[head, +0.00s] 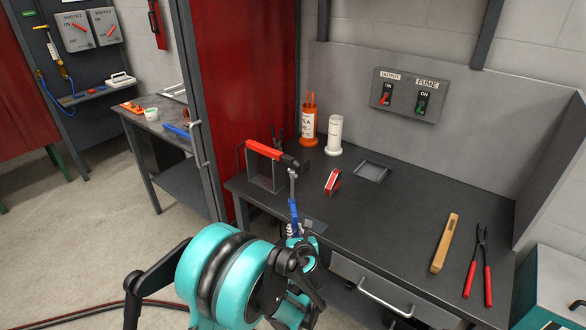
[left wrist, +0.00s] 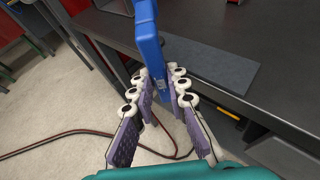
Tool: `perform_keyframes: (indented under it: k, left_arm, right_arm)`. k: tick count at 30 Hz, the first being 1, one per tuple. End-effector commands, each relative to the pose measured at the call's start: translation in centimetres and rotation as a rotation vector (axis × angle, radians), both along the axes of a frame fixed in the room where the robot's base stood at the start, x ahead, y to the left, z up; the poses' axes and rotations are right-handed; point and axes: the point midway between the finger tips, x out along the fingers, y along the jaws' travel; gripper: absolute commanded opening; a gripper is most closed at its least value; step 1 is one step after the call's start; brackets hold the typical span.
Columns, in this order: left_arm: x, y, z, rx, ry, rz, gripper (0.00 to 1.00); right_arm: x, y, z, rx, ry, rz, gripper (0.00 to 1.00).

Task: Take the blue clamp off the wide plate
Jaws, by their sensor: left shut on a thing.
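The blue clamp (head: 293,210) is upright at the front left edge of the bench, with a grey upper part. In the left wrist view the blue clamp (left wrist: 149,45) runs down between the purple finger pads of my left gripper (left wrist: 160,98), which is shut on it. In the head view my left gripper (head: 300,245) is partly hidden by its own arm. The wide plate (left wrist: 210,75) is a flat dark grey sheet at the bench edge, just right of the clamp. I cannot tell whether the clamp still touches it. My right gripper is not in view.
On the bench (head: 395,205) stand a red-handled tool on a metal stand (head: 265,170), an orange canister (head: 308,128) and a white canister (head: 334,135). A wooden-handled tool (head: 445,243) and red pliers (head: 479,265) lie right. A drawer handle (head: 383,300) sticks out below.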

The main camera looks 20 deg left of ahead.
Motion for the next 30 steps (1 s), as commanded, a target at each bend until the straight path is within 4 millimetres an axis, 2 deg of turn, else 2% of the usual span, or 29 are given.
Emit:
perform_keyframes:
  k: [30]
  left_arm:
    - [-3.9,1.5,-0.1,0.000,0.002,0.005,0.00]
  right_arm:
    - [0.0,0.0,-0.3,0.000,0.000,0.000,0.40]
